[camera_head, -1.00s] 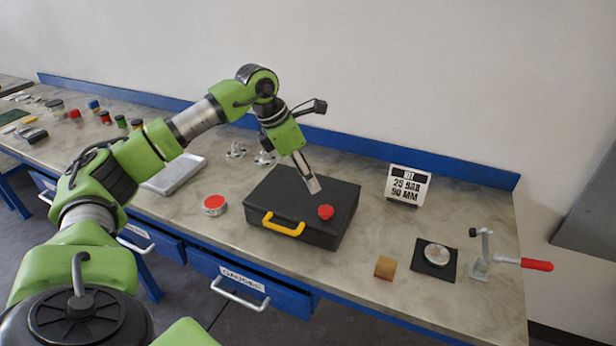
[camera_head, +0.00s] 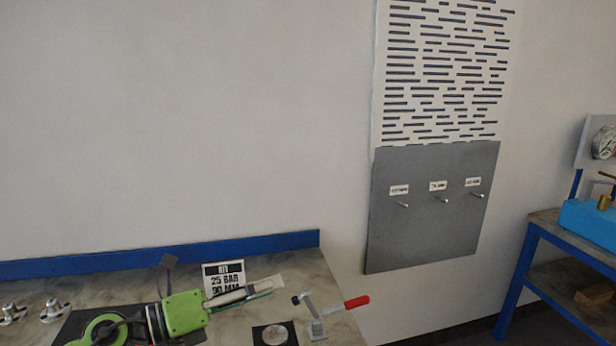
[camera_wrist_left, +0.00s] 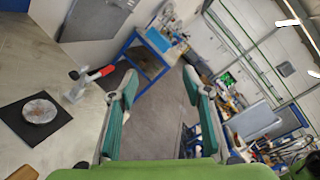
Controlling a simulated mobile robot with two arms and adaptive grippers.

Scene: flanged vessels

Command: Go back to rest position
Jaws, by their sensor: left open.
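My left gripper (camera_head: 262,290) is at the bottom of the head view, held over the bench and reaching to the right. In the left wrist view its two fingers (camera_wrist_left: 161,85) are apart with nothing between them. The green wrist body behind it covers part of the bench and the black case, of which only a dark piece shows. My right gripper is in neither view.
A "25 BAR 90 MM" sign (camera_head: 223,276) stands behind the gripper. A round disc on a black mat (camera_head: 275,335) and a red-handled toggle clamp (camera_head: 316,323) are at the bench's right end. A blue side table (camera_head: 530,240) stands farther right, with floor between.

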